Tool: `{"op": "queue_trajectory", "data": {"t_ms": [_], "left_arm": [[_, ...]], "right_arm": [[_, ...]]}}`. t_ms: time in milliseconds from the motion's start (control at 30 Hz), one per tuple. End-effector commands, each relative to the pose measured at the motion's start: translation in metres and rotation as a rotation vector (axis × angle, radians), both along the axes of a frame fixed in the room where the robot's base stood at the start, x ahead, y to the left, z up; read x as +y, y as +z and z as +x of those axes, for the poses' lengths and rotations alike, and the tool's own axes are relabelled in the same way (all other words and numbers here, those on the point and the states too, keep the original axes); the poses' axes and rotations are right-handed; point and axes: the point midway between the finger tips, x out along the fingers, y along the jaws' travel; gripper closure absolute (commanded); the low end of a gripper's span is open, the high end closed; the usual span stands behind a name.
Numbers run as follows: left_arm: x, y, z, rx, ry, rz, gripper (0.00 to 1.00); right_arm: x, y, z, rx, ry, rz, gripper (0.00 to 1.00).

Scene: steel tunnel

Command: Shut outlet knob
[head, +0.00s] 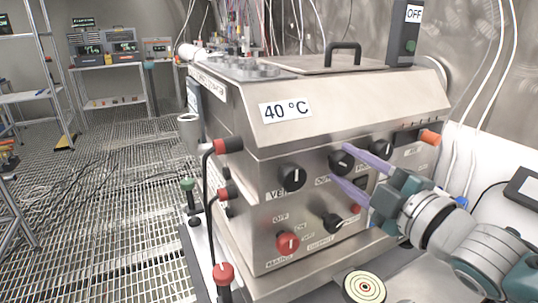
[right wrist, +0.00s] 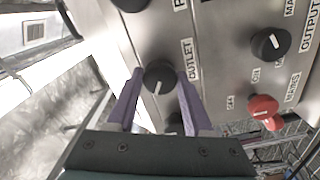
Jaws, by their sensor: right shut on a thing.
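The outlet knob (head: 341,160) is a round black knob, the middle one in the upper row on the front of the steel box. In the right wrist view the knob (right wrist: 158,75) has a white pointer line and sits beside the printed label OUTLET. My right gripper (head: 340,166) reaches in from the right with its two purple fingers. In the right wrist view its fingers (right wrist: 159,84) stand on either side of the knob, shut on it. The fingers partly cover the knob's surroundings in the head view. My left gripper is not in view.
Black knobs (head: 291,177) and (head: 380,148) flank it on the panel. A red knob (head: 287,243) and a black knob (head: 333,223) sit below. The grated floor (head: 110,220) on the left is largely clear.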

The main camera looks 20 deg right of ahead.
Motion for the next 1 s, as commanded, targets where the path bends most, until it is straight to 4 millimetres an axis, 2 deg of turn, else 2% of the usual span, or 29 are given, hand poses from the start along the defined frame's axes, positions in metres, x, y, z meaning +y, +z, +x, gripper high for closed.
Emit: {"op": "queue_trajectory", "data": {"t_ms": [700, 1000], "left_arm": [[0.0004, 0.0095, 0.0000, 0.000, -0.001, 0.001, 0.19], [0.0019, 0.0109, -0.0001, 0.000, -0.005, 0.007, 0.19]], "right_arm": [[0.0002, 0.0011, 0.0002, 0.051, 0.001, 0.670, 1.00], [0.0002, 0.0007, 0.0002, 0.068, 0.002, 0.882, 1.00]]}}
